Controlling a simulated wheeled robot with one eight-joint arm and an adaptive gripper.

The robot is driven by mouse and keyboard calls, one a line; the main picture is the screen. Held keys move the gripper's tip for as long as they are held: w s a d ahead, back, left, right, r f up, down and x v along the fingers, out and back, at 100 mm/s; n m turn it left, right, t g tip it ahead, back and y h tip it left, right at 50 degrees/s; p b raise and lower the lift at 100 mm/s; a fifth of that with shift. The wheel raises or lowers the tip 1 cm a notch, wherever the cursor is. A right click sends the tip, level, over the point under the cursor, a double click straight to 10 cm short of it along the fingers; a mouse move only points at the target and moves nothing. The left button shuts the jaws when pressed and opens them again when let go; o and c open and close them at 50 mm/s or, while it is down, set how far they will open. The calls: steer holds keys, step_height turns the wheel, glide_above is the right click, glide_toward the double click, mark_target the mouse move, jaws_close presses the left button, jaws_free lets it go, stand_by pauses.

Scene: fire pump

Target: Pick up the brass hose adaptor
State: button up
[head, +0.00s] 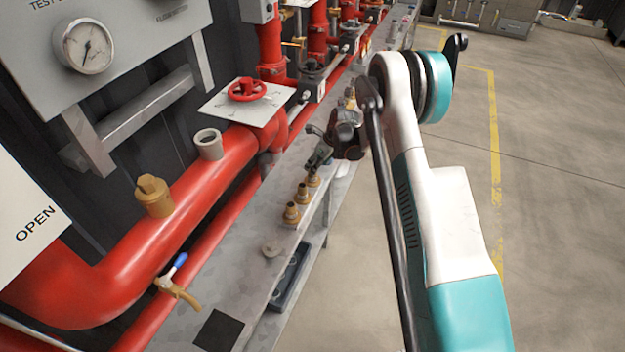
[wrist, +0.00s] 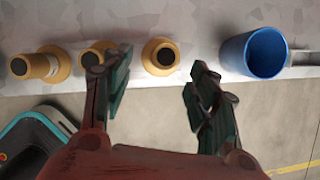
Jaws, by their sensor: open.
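Three similar brass fittings stand in a row on the grey bench; I cannot tell which one is the brass hose adaptor. In the head view they are the near one (head: 291,214), the middle one (head: 302,195) and the far one (head: 313,180). In the wrist view they show as a left one (wrist: 40,66), a middle one (wrist: 88,58) partly hidden by a finger, and a right one (wrist: 160,56). My gripper (head: 318,153) is open above the far end of the row. In the wrist view its fingertips (wrist: 160,62) lie either side of the right fitting, with nothing held.
A blue cup (wrist: 265,53) stands right of the fittings in the wrist view. The bench (head: 235,285) runs beside red pipes (head: 150,235), with a blue-handled tap (head: 175,280) overhanging it. A dark tray (head: 290,278) lies lower down. Open floor (head: 560,200) is at right.

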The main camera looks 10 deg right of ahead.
steer(key=b+x, duration=0.1)
steer(key=x, duration=0.4)
steer(key=b+x, duration=0.1)
steer(key=x, duration=0.1)
steer(key=shift+w+d+f+b, duration=0.15)
steer(key=shift+w+b, duration=0.2)
jaws_close()
